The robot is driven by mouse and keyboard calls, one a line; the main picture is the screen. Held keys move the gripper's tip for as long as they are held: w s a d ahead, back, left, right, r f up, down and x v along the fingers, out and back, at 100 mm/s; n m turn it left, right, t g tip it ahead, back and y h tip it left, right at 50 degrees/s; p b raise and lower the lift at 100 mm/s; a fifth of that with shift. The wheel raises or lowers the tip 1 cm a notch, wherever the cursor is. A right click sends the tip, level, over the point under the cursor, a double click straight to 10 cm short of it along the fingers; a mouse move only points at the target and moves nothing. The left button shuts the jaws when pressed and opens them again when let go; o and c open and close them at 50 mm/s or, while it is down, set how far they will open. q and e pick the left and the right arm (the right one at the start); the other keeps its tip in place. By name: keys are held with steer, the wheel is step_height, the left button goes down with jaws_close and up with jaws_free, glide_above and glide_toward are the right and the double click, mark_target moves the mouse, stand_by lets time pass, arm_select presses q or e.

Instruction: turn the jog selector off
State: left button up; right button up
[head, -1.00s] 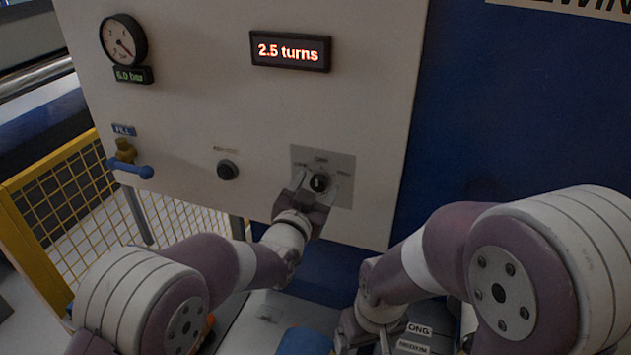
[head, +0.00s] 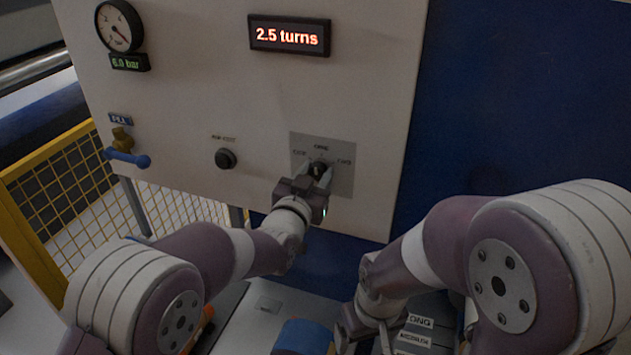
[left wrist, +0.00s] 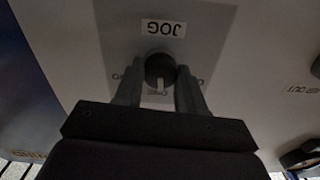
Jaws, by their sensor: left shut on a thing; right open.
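The jog selector (head: 319,168) is a round black knob on a grey plate (head: 340,182) low on the white panel. In the left wrist view the knob (left wrist: 160,68) appears upside down beside the JOG label. Its pale pointer mark points down in that view, towards a small label too blurred to read surely. My left gripper (head: 314,172) is shut on the knob, with one finger on each side; the fingers also show in the left wrist view (left wrist: 160,75). My right gripper (head: 369,340) is low in the head view, open and away from the panel, its fingertips partly cut off.
A black push button (head: 226,158) and a blue-handled valve (head: 127,157) sit left of the selector. A gauge (head: 119,27) and a display reading 2.5 turns (head: 289,36) are above. A yellow mesh fence (head: 70,190) stands at left. Labelled items (head: 415,338) lie below my right arm.

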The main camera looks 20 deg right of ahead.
arm_select(q)
steer(key=n+b, duration=0.2)
steer(key=b, duration=0.1)
steer(key=n+b, duration=0.5)
steer(key=b, duration=0.1)
steer(key=shift+a+f+n+b, duration=0.1)
steer(key=shift+f+n+b, duration=0.2)
steer(key=shift+n, duration=0.1)
steer(key=shift+r+n+b, duration=0.2)
steer(key=shift+n+b, duration=1.1)
steer(key=shift+n, duration=0.1)
steer(key=o, duration=1.1)
steer(key=shift+c, duration=0.2)
